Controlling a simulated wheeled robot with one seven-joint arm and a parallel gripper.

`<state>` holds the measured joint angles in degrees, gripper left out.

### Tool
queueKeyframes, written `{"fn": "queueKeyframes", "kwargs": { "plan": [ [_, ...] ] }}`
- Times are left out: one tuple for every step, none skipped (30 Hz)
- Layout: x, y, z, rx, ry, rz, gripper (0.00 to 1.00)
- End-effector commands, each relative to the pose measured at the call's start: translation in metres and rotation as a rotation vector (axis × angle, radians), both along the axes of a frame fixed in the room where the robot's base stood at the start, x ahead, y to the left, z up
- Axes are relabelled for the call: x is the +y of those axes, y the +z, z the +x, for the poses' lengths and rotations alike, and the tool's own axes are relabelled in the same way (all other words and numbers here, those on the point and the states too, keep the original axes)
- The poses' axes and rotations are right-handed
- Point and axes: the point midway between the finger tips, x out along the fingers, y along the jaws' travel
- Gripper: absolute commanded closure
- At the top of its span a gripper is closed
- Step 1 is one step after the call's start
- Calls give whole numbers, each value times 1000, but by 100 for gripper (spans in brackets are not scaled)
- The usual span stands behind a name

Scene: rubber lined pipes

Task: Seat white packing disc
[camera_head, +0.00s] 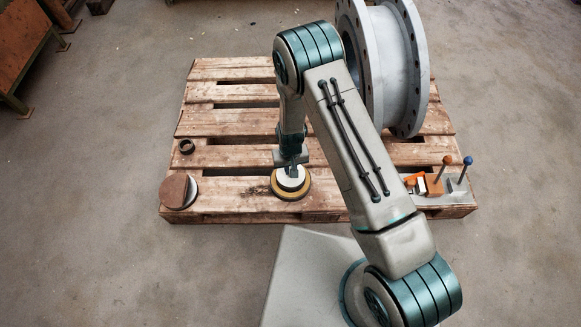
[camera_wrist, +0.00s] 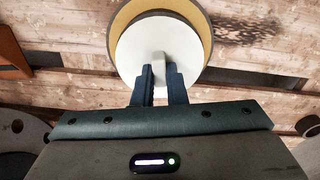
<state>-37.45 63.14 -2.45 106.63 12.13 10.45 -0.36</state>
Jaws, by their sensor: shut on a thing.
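The white packing disc (camera_head: 291,183) has a small pale knob on top, and it also shows in the wrist view (camera_wrist: 140,45). My gripper (camera_head: 291,168) points down over it, and its two dark fingers are shut on the knob in the wrist view (camera_wrist: 160,72). A wider yellow round piece with a dark rim (camera_head: 275,190) lies under the disc on the pallet, and its yellow face shows around the disc in the wrist view (camera_wrist: 122,22). The disc looks roughly level. I cannot tell if it touches the yellow piece, as its underside is hidden.
The wooden pallet (camera_head: 230,117) carries a large grey flanged pipe (camera_head: 390,60) at the back right. A small dark ring (camera_head: 187,147) and a round piece with a brown top (camera_head: 176,190) are at left. Orange-knobbed (camera_head: 447,160) and blue-knobbed (camera_head: 468,160) rods stand at right.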

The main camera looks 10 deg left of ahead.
Motion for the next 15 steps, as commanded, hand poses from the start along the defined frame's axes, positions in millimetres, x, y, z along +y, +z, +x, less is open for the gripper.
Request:
{"fn": "queueKeyframes", "kwargs": {
  "plan": [
    [0,0,0,0,0,0,100],
    [0,-1,0,0,0,0,100],
    [0,-1,0,0,0,0,100],
    [0,-2,0,0,0,0,100],
    [0,-2,0,0,0,0,100],
    [0,-3,0,0,0,0,100],
    [0,-3,0,0,0,0,100],
    [0,-4,0,0,0,0,100],
    [0,-4,0,0,0,0,100],
    [0,-5,0,0,0,0,100],
    [0,-5,0,0,0,0,100],
    [0,-6,0,0,0,0,100],
    [0,-6,0,0,0,0,100],
    [0,-7,0,0,0,0,100],
    [0,-8,0,0,0,0,100]
  ]
}}
